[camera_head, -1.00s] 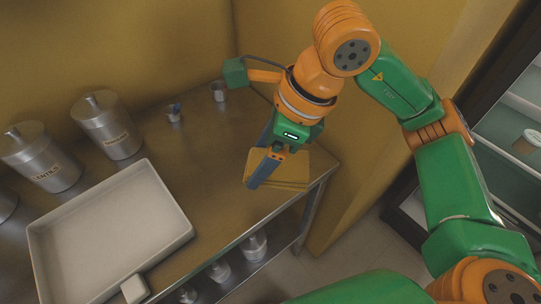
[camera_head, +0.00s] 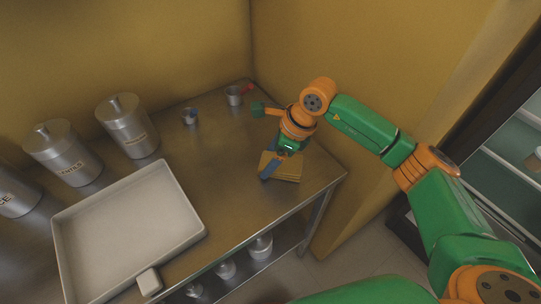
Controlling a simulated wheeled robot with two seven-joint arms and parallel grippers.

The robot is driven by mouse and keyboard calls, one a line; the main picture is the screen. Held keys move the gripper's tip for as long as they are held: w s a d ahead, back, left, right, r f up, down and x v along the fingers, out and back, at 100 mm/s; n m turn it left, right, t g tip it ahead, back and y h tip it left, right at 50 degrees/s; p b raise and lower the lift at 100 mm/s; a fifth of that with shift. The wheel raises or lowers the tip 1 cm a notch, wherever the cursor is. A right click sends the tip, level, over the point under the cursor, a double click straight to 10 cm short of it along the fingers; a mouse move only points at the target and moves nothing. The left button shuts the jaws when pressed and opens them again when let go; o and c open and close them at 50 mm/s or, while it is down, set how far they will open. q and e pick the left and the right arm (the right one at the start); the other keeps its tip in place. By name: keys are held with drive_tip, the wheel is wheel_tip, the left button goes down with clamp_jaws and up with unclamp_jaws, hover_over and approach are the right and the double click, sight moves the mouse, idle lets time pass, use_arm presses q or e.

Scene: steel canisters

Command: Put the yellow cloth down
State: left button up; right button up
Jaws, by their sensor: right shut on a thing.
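The yellow cloth (camera_head: 289,169) is a folded, flat square at the right end of the steel table (camera_head: 240,196). My right gripper (camera_head: 272,167) is shut on the cloth, its blue fingers at the cloth's left side. The cloth is at or very close to the table top; I cannot tell whether it touches. The gripper hides part of the cloth. My left gripper is out of view.
A white tray (camera_head: 58,236) with a small white block (camera_head: 149,281) at its corner is on the left. Steel canisters (camera_head: 127,127) stand behind it. Small metal cups (camera_head: 234,96) stand near the back wall. The table's middle is clear.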

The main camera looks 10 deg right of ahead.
sight(290, 164)
drive_tip(key=o, duration=1.2)
drive_tip(key=shift+c, duration=0.2)
drive_tip(key=v, duration=1.2)
drive_tip(key=shift+r, duration=0.2)
